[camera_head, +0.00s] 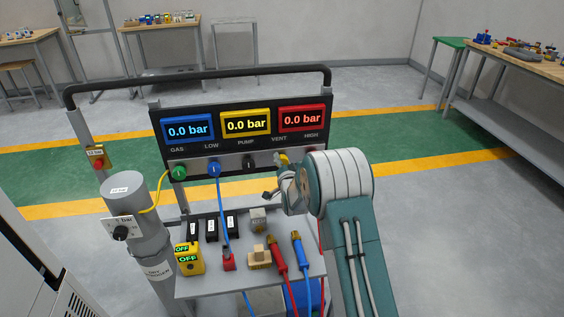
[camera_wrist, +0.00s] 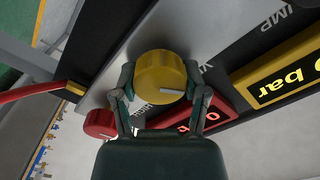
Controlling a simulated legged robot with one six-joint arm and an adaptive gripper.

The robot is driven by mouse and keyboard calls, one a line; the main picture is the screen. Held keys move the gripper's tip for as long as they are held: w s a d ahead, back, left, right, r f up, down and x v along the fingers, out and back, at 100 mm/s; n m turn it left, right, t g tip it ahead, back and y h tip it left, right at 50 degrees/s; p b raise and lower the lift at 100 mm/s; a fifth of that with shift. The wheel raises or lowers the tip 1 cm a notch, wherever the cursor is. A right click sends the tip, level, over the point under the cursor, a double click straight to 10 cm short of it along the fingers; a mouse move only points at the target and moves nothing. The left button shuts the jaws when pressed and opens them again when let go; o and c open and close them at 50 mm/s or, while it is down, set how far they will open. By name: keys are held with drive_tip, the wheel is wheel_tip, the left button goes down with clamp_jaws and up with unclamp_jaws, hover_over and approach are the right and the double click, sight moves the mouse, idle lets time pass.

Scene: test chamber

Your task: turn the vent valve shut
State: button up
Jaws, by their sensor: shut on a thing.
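The vent valve is a yellow knob (camera_wrist: 161,66) with a white pointer line, seen close up between my fingers in the wrist view. In the head view a small part of the yellow knob (camera_head: 283,158) shows below the VENT label, mostly hidden by my gripper. My gripper (camera_wrist: 160,76) is shut on the knob, one finger on each side. The pointer line lies roughly across the wrist picture, toward the right of the knob. In the head view my gripper (camera_head: 278,180) reaches the panel from the right.
The panel's blue (camera_head: 187,130), yellow (camera_head: 246,122) and red (camera_head: 303,118) displays read 0.0 bar. A red knob (camera_wrist: 100,123) sits close beside my gripper. A black pump knob (camera_head: 249,161) is left of the vent. A shelf (camera_head: 205,285) below holds plugs and hoses.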

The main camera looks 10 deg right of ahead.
drive_tip(key=m, duration=0.5)
drive_tip(key=shift+d+f+m, duration=0.1)
drive_tip(key=shift+f+m, duration=0.05)
drive_tip(key=shift+m, duration=0.25)
idle(0.4)
drive_tip(key=o, duration=1.1)
drive_tip(key=shift+f, duration=0.1)
drive_tip(key=shift+o, duration=0.2)
drive_tip(key=s, duration=1.1)
drive_tip(key=shift+s, duration=0.4)
